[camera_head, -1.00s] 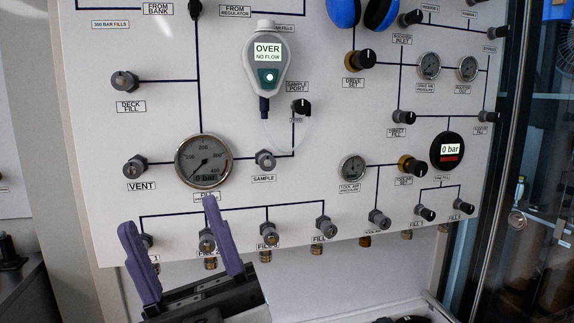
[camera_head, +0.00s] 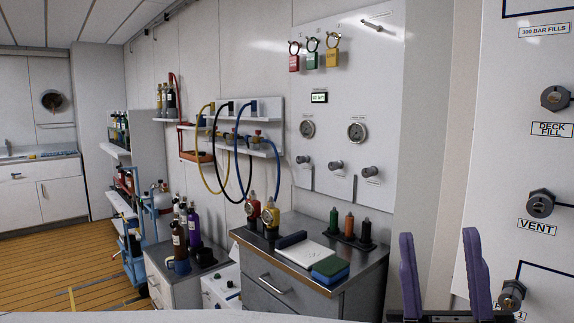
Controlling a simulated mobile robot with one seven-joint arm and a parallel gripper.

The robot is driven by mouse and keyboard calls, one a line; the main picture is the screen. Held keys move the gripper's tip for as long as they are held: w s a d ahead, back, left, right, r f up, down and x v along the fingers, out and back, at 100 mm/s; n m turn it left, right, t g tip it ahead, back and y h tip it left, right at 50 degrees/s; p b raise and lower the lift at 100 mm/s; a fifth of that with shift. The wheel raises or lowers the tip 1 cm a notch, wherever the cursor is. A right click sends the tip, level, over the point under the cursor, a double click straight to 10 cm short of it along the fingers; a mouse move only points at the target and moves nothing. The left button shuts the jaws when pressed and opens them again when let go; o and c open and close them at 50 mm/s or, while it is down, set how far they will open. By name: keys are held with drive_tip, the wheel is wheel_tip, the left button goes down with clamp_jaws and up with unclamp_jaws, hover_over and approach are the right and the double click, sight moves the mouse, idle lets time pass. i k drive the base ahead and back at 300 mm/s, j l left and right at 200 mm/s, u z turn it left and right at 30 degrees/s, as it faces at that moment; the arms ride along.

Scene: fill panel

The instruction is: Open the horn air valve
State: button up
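No valve that I can read as the horn air valve shows in the head view. The fill panel (camera_head: 515,130) shows only its left strip at the right edge, with the DECK FILL valve (camera_head: 556,98), the VENT valve (camera_head: 540,204) and the fill 1 valve (camera_head: 511,293). A smaller wall panel (camera_head: 350,90) has three grey knobs in a row, including a middle knob (camera_head: 336,166); no labels are readable there. My gripper (camera_head: 438,240) is open and empty, its two purple fingers wide apart at the lower right, left of the fill 1 valve in the picture.
Hoses hang from a wall rack (camera_head: 250,115). Shelves and a trolley stand farther left. Wooden floor (camera_head: 45,250) is open at the left.

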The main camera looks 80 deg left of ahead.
sight(332, 166)
drive_tip(key=u, duration=2.15)
drive_tip(key=i+l+u, duration=0.55)
drive_tip(key=u, duration=0.2)
drive_tip(key=i, duration=0.1)
